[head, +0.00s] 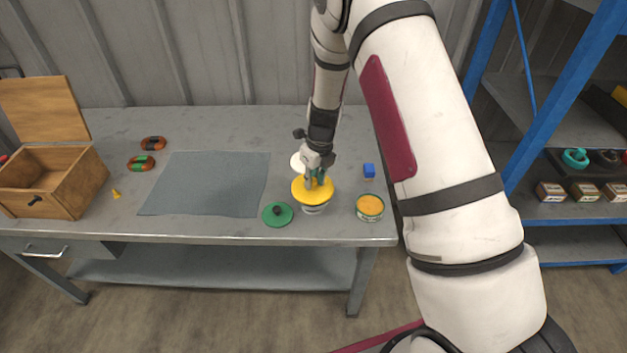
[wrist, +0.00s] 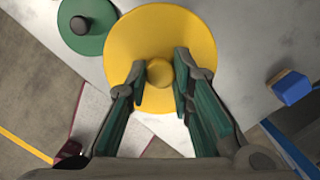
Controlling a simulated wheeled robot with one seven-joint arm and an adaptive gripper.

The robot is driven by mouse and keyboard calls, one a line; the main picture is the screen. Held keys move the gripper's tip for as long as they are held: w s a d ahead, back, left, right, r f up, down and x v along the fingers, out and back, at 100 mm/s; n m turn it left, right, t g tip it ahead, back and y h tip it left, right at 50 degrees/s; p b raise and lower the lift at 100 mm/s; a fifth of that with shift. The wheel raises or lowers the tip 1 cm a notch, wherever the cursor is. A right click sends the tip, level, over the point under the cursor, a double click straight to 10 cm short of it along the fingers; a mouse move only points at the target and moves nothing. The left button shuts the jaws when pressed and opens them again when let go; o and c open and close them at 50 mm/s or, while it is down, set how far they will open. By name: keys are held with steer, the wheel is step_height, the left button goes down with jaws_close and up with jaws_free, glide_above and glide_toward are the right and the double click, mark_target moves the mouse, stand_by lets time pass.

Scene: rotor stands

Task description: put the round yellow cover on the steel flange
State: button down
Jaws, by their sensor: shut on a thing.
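The round yellow cover (head: 299,192) is a flat disc with a small knob, near the front right of the table. In the wrist view the cover (wrist: 125,50) fills the upper middle, and its knob (wrist: 160,72) is between my fingers. My gripper (head: 315,180) points down from above and is shut on that knob. Directly below the cover, a pale grey metal piece (head: 314,210) shows, probably the steel flange. The cover hides most of it, and I cannot tell whether the two touch.
A green lid with a dark knob (head: 277,214) lies just left. An open tin with orange contents (head: 370,207) stands right, with a blue block (head: 369,170) behind it. A white disc (head: 297,162) is behind my gripper. A grey mat (head: 205,184) and open wooden box (head: 75,185) are left.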

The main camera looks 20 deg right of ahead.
steer(key=shift+f, duration=0.55)
steer(key=shift+f, duration=0.1)
steer(key=c, duration=1.4)
jaws_free()
